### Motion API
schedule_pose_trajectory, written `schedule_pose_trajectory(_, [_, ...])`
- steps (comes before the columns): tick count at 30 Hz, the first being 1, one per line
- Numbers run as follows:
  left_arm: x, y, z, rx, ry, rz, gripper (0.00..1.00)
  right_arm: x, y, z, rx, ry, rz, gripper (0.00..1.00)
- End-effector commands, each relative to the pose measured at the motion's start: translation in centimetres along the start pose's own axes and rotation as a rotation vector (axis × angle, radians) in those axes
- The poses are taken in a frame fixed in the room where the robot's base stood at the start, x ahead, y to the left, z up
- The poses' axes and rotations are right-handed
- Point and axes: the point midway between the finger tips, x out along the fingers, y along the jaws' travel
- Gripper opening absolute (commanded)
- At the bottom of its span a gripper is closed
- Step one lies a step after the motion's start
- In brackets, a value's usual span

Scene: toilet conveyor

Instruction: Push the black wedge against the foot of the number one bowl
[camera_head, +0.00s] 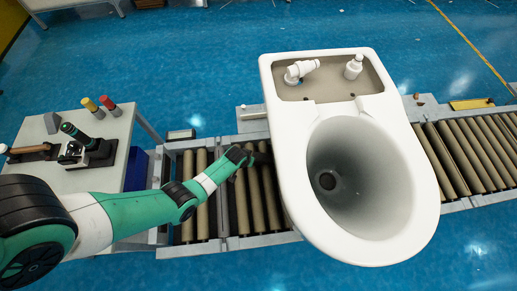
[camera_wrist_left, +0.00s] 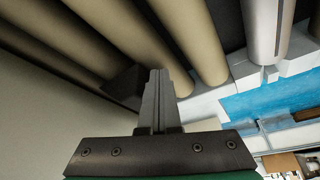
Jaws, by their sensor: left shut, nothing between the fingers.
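The white toilet bowl (camera_head: 295,180) stands on the roller conveyor in the head view. Its pale side wall (camera_wrist_left: 40,115) fills the lower left of the left wrist view. My left gripper (camera_head: 264,159) reaches in from the left, low beside the bowl. Its fingers (camera_wrist_left: 157,85) are shut with nothing between them. The black wedge (camera_wrist_left: 123,84) shows as a dark angular shape on the rollers, just left of the fingertips and close to the bowl's wall. I cannot tell whether it touches either. No number shows on the bowl. My right gripper is not in view.
The conveyor's rollers (camera_head: 187,192) run left and right of the bowl. A grey side table (camera_head: 105,127) at the left holds tools, a grey block (camera_head: 52,122) and red and yellow capped items. White fittings (camera_head: 301,71) lie in the bowl's rear recess.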

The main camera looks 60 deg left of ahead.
Motion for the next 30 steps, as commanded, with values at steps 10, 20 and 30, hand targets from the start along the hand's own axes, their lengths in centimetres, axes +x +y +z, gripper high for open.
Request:
schedule_pose_trajectory(10, [0.1, 0.5, -0.2, 0.001, 0.001, 0.001, 0.00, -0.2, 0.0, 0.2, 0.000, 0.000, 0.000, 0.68])
schedule_pose_trajectory(20, [0.2, 1.0, -0.5, 0.001, 0.000, 0.000, 0.00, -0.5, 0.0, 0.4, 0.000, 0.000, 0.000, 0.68])
schedule_pose_trajectory(30, [0.4, 1.4, -0.7, 0.002, 0.001, 0.000, 0.00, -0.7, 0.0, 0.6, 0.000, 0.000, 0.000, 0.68])
